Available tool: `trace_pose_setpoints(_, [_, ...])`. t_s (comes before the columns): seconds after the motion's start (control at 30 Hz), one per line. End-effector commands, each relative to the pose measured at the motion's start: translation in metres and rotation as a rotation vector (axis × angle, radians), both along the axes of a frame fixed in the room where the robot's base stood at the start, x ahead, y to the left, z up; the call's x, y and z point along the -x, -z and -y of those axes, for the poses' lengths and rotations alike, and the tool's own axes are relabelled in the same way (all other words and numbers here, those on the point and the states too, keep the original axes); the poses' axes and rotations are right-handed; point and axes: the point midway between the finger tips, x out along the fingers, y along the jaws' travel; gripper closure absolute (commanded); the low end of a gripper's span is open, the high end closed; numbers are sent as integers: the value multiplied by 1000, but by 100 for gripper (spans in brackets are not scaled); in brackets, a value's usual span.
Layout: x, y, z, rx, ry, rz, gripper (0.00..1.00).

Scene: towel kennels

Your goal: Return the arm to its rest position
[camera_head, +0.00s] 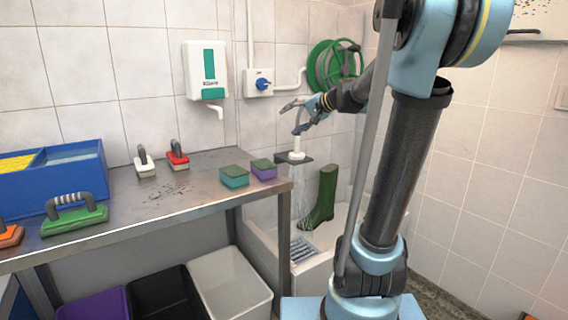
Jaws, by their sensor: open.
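My gripper (302,112) is at the end of my raised arm, near the tiled back wall, to the right of the metal table. Its fingers look apart, with nothing clearly held. Just below it a white upright piece with a flat base (296,155) stands on a small dark ledge (307,161). I cannot tell whether the fingers touch its top. My arm runs from the lower right up and back toward the wall.
The metal table (130,200) bears a blue bin (50,190), several brushes and two sponges (235,176). Crates (230,283) stand beneath. Fine streaks like water fall below the ledge into a white basin (275,240) with a green boot (322,200). A green hose reel (335,66) hangs behind.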

Motion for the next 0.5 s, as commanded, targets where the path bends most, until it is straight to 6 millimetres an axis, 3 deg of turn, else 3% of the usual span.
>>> trace_pose_setpoints(0.2, [63, 58, 32, 289, 1, 4, 36])
trace_pose_setpoints(0.5, [137, 125, 92, 677, -3, 19, 36])
